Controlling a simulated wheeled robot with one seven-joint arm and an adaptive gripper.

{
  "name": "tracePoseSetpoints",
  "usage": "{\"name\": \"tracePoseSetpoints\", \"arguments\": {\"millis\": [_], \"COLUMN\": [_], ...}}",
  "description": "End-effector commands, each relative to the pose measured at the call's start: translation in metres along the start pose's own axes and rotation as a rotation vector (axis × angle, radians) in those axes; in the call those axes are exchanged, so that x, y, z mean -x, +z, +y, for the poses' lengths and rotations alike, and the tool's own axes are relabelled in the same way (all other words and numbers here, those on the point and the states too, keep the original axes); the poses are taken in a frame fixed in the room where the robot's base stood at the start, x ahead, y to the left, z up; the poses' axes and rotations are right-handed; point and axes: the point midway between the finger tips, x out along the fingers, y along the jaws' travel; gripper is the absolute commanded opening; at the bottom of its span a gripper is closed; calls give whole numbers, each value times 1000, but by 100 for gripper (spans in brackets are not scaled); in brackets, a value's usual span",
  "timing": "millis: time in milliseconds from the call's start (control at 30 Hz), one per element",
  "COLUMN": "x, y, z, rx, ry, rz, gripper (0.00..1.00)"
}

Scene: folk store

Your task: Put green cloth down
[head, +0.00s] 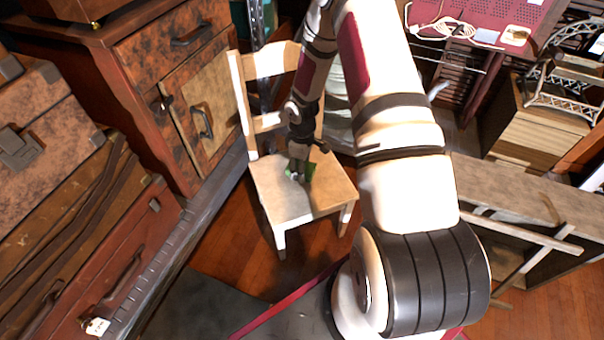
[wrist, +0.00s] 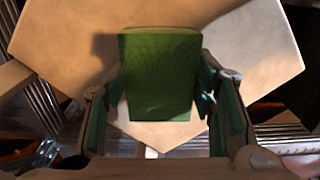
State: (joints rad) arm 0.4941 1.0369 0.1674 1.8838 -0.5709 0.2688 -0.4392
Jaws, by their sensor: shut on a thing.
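The green cloth (wrist: 158,75) is a flat, roughly rectangular piece between the fingers of my gripper (wrist: 160,100) in the wrist view. In the head view the green cloth (head: 311,171) shows only as a small patch beside my gripper (head: 298,175), which points down over the seat of a wooden chair (head: 325,195). My gripper is shut on the cloth. The pale chair seat (wrist: 75,45) lies behind the cloth in the wrist view. I cannot tell whether the cloth touches the seat. Most of it is hidden by my gripper in the head view.
The chair's backrest (head: 272,62) rises behind my gripper. A wooden cabinet (head: 205,105) and stacked suitcases (head: 60,200) stand at the left. A wooden bench (head: 530,195) is at the right. Bare seat shows around my gripper.

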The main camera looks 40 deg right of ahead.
Motion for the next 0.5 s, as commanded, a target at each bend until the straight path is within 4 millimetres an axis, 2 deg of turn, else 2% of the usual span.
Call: {"name": "tracePoseSetpoints", "arguments": {"millis": [33, 167, 500], "x": [-10, -26, -28], "y": [0, 0, 0], "z": [-1, -1, 0], "rx": [0, 0, 0], "ry": [-2, -1, 0], "rz": [-1, -1, 0], "gripper": [29, 29, 29]}}
